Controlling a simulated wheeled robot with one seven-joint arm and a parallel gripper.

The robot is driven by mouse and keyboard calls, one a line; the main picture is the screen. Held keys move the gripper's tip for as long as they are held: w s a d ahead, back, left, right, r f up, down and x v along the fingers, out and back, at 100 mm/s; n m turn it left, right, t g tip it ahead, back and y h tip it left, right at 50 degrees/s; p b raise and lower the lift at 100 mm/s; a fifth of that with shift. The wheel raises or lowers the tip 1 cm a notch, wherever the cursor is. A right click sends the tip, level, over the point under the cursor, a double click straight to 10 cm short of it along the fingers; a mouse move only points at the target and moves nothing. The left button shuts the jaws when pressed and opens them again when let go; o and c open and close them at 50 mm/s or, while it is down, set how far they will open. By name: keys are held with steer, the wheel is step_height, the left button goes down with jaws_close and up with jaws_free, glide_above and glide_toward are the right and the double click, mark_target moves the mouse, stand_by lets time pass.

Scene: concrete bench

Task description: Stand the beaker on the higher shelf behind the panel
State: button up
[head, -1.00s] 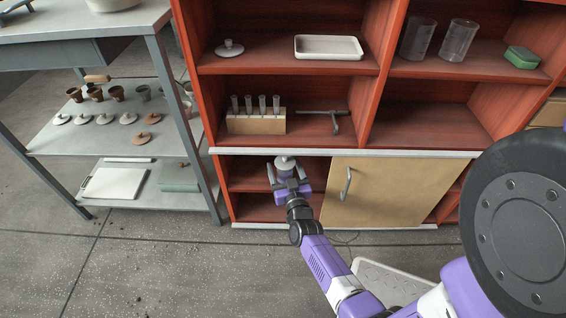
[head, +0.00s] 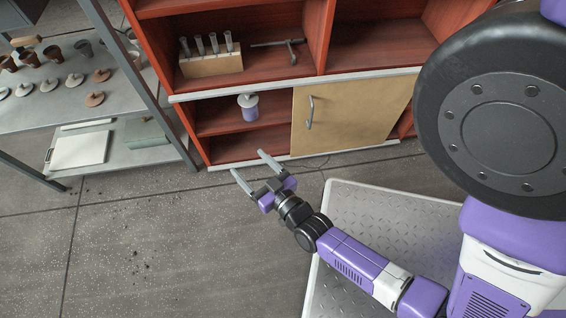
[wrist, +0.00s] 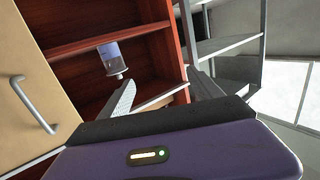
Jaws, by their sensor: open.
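The beaker (head: 248,108) is a small container with violet contents and a pale knobbed top. It stands upright on the higher shelf (head: 215,124) of the low cabinet section, in the open part left of the tan panel (head: 355,115). It also shows, upside down, in the wrist view (wrist: 112,58). The panel has a grey bar handle (head: 310,112) and covers the right part of the section. My gripper (head: 249,163) is open and empty, in front of and below the beaker, clear of the cabinet. Its fingers also show in the wrist view (wrist: 160,80).
A test tube rack (head: 212,65) and a grey metal stand (head: 280,48) are in the compartment above. A metal bench (head: 70,115) with small pots and lids stands at left.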

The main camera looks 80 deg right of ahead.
steer(key=s+a+r+n+y, duration=0.3)
steer(key=s+a+r+y, duration=0.2)
steer(key=r, duration=0.4)
steer(key=s+a+r+n+t+y, duration=0.1)
steer(key=s+a+r+n+y, duration=0.3)
steer(key=s+a+r, duration=0.3)
steer(key=a+r+y, duration=0.1)
steer(key=a+r, duration=0.2)
steer(key=shift+s+a+n, duration=0.2)
steer(key=shift+s+n, duration=0.1)
steer(key=shift+s, duration=0.05)
step_height(320, 180, up, 36)
steer(key=p, duration=3.5)
steer(key=shift+f+p, duration=0.25)
steer(key=shift+p, duration=0.05)
